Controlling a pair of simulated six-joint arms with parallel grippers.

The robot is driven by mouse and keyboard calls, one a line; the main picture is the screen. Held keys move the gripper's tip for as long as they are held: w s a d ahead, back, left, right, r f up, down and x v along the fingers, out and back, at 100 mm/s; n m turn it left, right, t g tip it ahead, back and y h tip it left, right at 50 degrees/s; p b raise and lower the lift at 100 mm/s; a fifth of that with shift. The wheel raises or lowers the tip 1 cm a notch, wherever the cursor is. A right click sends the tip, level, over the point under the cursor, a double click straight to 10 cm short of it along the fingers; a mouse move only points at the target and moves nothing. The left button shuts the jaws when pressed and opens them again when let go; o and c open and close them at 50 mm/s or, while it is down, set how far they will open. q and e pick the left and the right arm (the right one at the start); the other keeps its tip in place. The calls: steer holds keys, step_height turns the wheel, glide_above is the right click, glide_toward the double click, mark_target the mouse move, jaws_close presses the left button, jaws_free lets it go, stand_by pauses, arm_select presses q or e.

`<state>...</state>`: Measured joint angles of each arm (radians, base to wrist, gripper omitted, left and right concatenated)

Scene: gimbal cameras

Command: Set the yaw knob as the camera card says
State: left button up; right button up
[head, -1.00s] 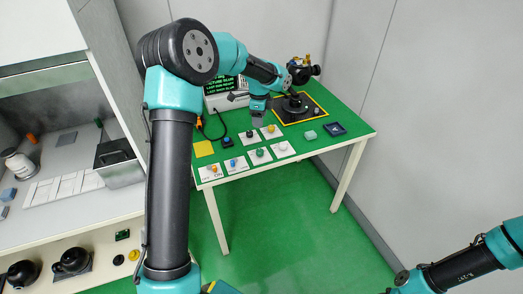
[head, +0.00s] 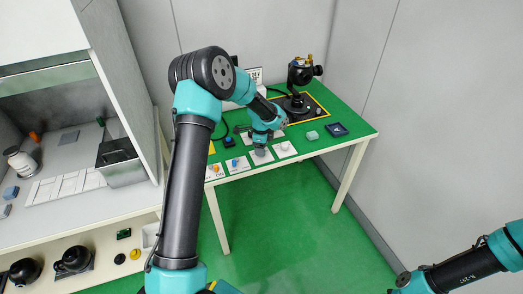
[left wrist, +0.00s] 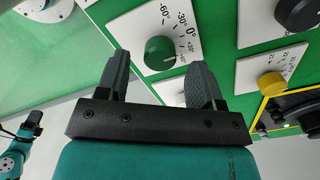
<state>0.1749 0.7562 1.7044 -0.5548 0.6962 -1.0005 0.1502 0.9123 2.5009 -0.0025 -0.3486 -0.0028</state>
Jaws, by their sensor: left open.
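In the left wrist view a green knob (left wrist: 160,53) sits on a white plate with a degree scale that includes -60°, -30° and 0°. I cannot read a name on it. My left gripper (left wrist: 163,75) is open, its fingers on either side of the green knob in the picture; I cannot tell whether they touch it. In the head view the left gripper (head: 261,152) is over the front row of knob plates and hides the green knob. The camera (head: 304,70) stands on a black base at the back. The display behind my arm is mostly hidden.
Beside it are a yellow knob (left wrist: 271,82) and a black knob (left wrist: 300,12). In the head view a blue knob (head: 235,163), an orange knob (head: 215,168) and a white knob (head: 284,146) are near.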

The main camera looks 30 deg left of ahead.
arm_select(q)
steer(key=shift+f, duration=1)
steer(key=c, duration=0.9)
